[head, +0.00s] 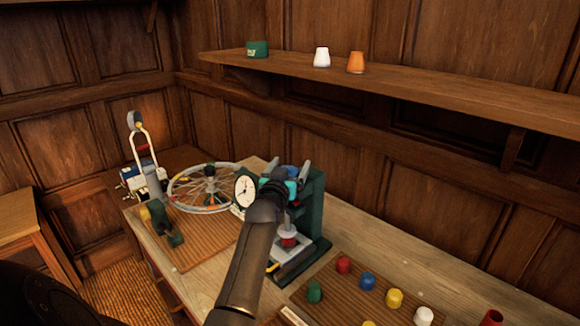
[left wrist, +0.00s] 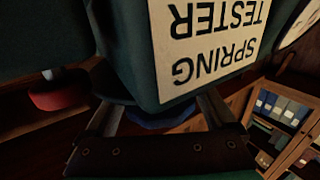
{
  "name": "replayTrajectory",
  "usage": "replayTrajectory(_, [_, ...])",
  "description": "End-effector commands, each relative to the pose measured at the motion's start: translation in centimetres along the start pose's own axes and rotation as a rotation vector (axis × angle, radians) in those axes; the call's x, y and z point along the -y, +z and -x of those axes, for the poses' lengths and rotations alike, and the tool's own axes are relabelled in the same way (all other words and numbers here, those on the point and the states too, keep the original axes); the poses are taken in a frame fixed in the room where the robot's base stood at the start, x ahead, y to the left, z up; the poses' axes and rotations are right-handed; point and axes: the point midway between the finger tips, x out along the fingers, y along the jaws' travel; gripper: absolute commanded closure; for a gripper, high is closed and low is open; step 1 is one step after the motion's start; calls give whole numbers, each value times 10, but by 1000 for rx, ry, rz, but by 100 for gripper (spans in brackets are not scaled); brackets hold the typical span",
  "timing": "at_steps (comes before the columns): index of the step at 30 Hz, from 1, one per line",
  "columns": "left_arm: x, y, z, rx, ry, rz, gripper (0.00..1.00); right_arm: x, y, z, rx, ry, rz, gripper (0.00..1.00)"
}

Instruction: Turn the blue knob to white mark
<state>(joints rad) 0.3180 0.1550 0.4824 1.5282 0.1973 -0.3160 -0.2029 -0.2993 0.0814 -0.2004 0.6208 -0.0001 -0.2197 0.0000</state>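A dark green spring tester (head: 310,215) stands on the bench in the head view, with a white dial (head: 245,191) beside its upper part. My left gripper (head: 290,180) is up against its upper part, and my forearm hides some of it. In the left wrist view, the tester (left wrist: 125,60) fills the top, with an upside-down SPRING TESTER label (left wrist: 210,40). Below it a dark blue knob (left wrist: 163,120) shows partly, between the two spread fingers of my left gripper (left wrist: 162,108). Whether the fingers touch it is unclear. I cannot make out a white mark. My right gripper is out of view.
A spoked wheel (head: 208,187) and a small machine (head: 145,180) stand at the bench's far left. A board (head: 335,300) with several coloured knobs lies at the front right. A wall shelf (head: 420,90) holds a green, a white and an orange object.

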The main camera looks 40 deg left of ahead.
Motion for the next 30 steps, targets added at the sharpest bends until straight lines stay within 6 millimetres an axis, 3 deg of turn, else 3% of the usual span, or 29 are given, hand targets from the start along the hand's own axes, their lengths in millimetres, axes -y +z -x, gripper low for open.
replayTrajectory(2, [0, 0, 0, 0, 0, 0, 20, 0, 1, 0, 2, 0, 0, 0])
replayTrajectory(17, [0, 0, 0, 1, 0, 0, 76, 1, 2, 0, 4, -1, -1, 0])
replayTrajectory(30, [6, -4, 0, -5, -136, 11, 78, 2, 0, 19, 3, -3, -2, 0])
